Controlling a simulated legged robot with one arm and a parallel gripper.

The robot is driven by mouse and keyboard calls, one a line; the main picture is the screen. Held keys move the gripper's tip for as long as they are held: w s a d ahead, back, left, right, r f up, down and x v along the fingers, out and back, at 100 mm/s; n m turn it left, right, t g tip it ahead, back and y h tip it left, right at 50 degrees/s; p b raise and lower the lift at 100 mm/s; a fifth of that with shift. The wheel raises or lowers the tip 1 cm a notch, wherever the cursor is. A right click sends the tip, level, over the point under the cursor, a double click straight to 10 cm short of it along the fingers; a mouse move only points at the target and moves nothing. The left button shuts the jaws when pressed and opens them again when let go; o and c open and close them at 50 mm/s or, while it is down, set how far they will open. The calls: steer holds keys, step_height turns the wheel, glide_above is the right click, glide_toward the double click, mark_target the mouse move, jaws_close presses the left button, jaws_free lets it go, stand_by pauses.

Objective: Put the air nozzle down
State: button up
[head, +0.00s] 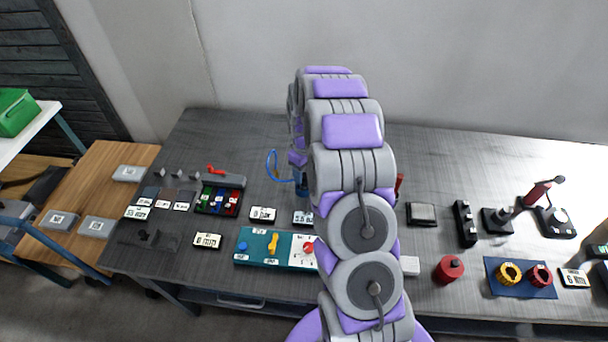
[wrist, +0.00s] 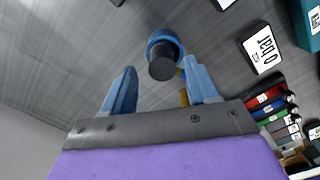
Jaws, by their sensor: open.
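In the wrist view my gripper (wrist: 163,78) is open, with its two blue fingers spread apart. A blue round piece with a dark cylindrical end (wrist: 163,62), which looks like the air nozzle, shows just beyond and between the fingertips. The fingers are not closed on it. A bit of yellow shows beside the right finger. In the head view a thin blue looped hose (head: 272,165) stands left of my arm, with a blue part (head: 301,186) near its lower end. My arm hides most of the gripper there, so contact with the table is unclear.
The grey table (head: 400,165) holds a teal panel (head: 262,246) with knobs, a tray of coloured pieces (head: 219,201), and a "0 bar" label (head: 262,214), seen also in the wrist view (wrist: 263,48). A red round piece (head: 449,269) and blue mat (head: 520,289) lie right.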

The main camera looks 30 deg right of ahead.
steer(key=s+a+r+p, duration=0.1)
steer(key=s+a+r, duration=0.3)
steer(key=r, duration=0.5)
steer(key=s+a+r+p, duration=0.1)
steer(key=s+a+r, duration=0.2)
steer(key=r, duration=0.5)
steer(key=s+a+r+m, duration=0.1)
steer(key=s+a+r, duration=0.1)
steer(key=s, duration=0.9)
steer(key=s+a+r+m+g, duration=0.1)
steer(key=s+a+r+m, duration=0.1)
steer(key=s, duration=0.9)
steer(key=s+a+r+m, duration=0.1)
steer(key=s+a+r, duration=0.3)
steer(key=s, duration=0.6)
steer(key=shift+s+a+g, duration=0.4)
steer(key=shift+a, duration=0.6)
